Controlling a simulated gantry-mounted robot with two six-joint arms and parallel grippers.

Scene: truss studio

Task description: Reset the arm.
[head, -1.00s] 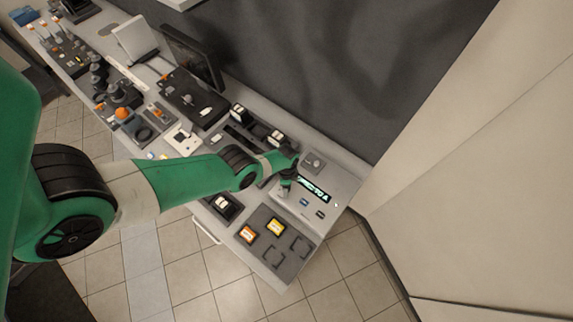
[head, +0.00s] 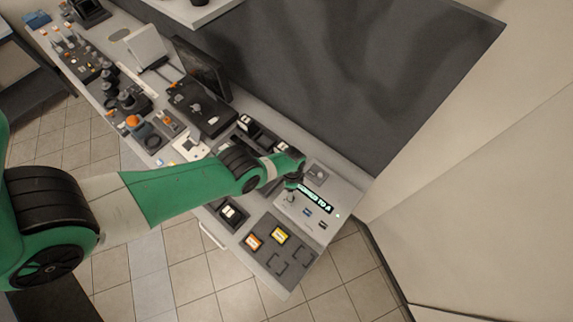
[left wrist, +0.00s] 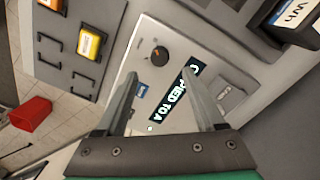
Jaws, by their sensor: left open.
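My left arm reaches in from the left over the long white bench in the head view. Its gripper (head: 291,190) is above the light panel with a lit display (head: 315,198) at the bench's near right end. In the left wrist view the two fingers of this gripper (left wrist: 167,105) are apart with nothing held between them. Past the fingers are the panel's dark knob (left wrist: 159,55), a blue slot (left wrist: 139,88) and the lit display (left wrist: 180,92). My right gripper is not in view.
A dark tray with an orange cartridge (head: 252,242) and a yellow cartridge (head: 279,235) lies beside the panel. A dark monitor (head: 203,70) and other devices stand along the bench. A red bin (left wrist: 31,113) is on the floor. The tiled floor in front is clear.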

